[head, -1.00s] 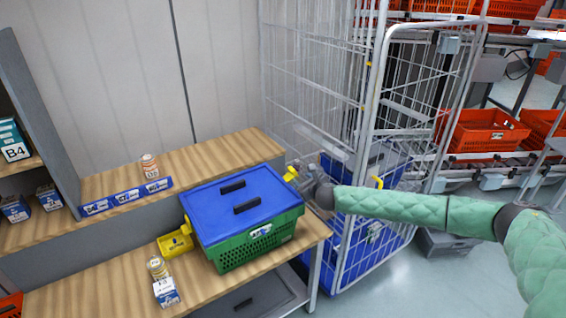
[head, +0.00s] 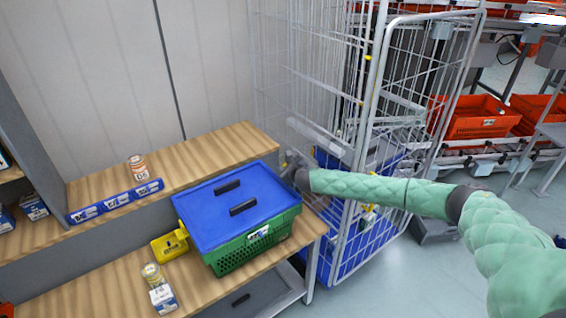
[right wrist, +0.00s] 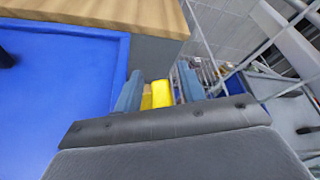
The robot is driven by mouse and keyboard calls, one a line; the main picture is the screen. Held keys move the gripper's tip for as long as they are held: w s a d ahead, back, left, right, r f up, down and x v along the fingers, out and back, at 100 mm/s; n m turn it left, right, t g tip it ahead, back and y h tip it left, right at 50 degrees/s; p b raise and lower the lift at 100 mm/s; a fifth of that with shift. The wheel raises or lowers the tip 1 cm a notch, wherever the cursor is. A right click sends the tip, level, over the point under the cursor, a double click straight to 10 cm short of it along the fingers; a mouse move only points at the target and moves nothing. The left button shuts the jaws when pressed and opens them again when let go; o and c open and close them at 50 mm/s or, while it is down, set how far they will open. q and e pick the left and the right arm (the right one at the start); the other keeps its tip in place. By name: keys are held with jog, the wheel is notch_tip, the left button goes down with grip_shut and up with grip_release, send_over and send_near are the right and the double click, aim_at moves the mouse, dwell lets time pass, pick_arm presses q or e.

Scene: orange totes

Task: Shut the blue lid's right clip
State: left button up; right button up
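The blue lid (head: 229,204) lies on a green basket (head: 238,256) on the wooden bench; it also shows in the right wrist view (right wrist: 60,85). The left yellow clip (head: 170,245) sticks out from the basket's left side. The right yellow clip (right wrist: 161,94) shows in the right wrist view between my fingers, beside the lid's edge. In the head view it is hidden. My right gripper (right wrist: 160,91) is at the lid's right end, its fingers apart on either side of the clip with small gaps; it shows in the head view (head: 288,164). My left gripper is not in view.
A wire cage trolley (head: 365,150) with blue totes stands close right of the bench. A can (head: 153,275) and a small box (head: 163,299) stand at the bench's front left. A raised wooden shelf (head: 200,158) runs behind the basket.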

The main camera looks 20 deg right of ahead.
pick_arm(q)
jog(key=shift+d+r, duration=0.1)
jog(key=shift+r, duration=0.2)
pick_arm(e)
jog(key=shift+w+a+f, duration=0.1)
jog(key=shift+w+f, duration=0.1)
jog(key=shift+w, duration=0.3)
grip_shut()
